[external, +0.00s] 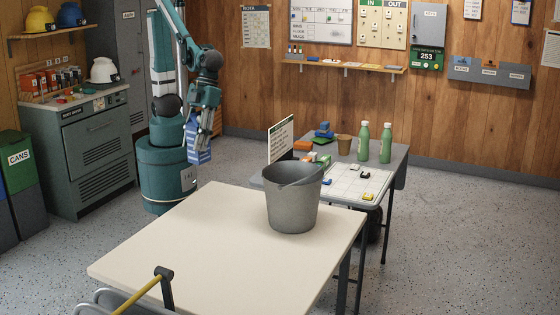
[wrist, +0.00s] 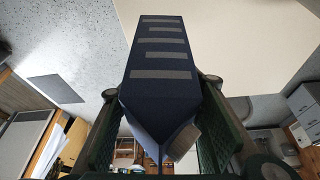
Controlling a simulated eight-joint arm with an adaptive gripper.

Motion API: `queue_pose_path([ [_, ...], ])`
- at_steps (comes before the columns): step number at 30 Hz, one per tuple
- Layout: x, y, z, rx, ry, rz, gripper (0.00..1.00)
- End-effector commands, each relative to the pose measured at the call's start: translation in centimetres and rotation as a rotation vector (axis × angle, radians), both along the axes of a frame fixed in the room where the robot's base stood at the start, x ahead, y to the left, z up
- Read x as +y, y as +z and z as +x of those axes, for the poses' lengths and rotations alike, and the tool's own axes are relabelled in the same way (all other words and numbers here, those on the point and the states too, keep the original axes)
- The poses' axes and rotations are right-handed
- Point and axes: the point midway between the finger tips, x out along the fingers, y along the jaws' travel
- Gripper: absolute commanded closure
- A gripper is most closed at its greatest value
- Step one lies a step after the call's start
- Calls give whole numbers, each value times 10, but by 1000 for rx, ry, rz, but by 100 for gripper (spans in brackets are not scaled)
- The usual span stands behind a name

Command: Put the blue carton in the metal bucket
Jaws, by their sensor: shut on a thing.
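The blue carton (external: 197,146) with pale bands is in my gripper (external: 198,128), in front of my teal base and left of the cream table. In the wrist view the carton (wrist: 165,65) looks dark blue with grey stripes, between the two green finger pads of my gripper (wrist: 165,125). My gripper is shut on it. The grey metal bucket (external: 292,208) stands upright on the cream table (external: 190,235), near its far right corner, with its handle lying across the rim. The gripper and carton are apart from the bucket, to its left and farther back. The inside bottom of the bucket is hidden.
A chair (external: 130,300) stands at the front. Most of the cream tabletop is bare.

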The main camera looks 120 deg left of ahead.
Motion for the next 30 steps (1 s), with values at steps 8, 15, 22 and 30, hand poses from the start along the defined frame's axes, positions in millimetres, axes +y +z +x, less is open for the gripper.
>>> queue_pose_path([
  [8,5,4,35,0,156,0,91],
  [15,12,4,80,-1,361,0,91],
  [22,23,4,134,-1,616,0,91],
  [30,38,3,193,-1,893,0,91],
])
